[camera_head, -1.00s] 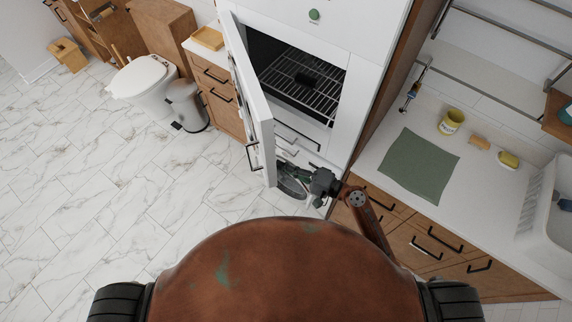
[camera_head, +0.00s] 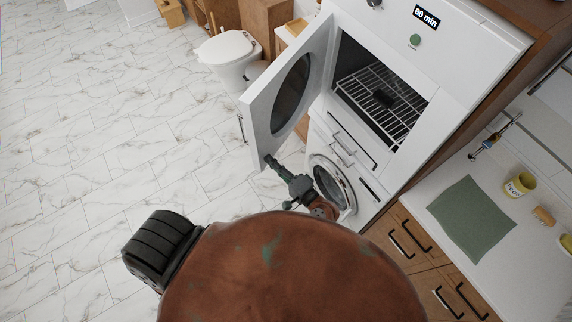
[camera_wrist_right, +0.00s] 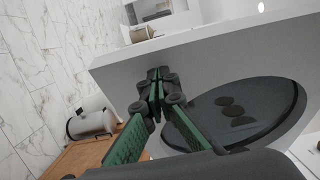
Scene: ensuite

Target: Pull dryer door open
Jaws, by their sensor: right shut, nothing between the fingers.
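The white dryer door (camera_head: 262,105) stands wide open on the left of the dryer (camera_head: 455,50), with its round dark window facing the opening. In the right wrist view the door's inner face (camera_wrist_right: 215,60) and dark window (camera_wrist_right: 235,112) fill much of the picture. My right gripper (camera_head: 269,160) is shut and empty at the door's lower free corner. In the wrist view its closed green and black fingers (camera_wrist_right: 155,75) lie in front of the inner face; whether they touch it I cannot tell. The door handle (camera_head: 241,128) is on the outer side. My left gripper is out of view.
Inside the dryer is a wire rack (camera_head: 385,95). Below stands a round-doored washer (camera_head: 345,190). A toilet (camera_head: 225,50) is beyond the door. A counter with a green mat (camera_head: 472,218) is at right. The marble floor (camera_head: 110,140) at left is clear.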

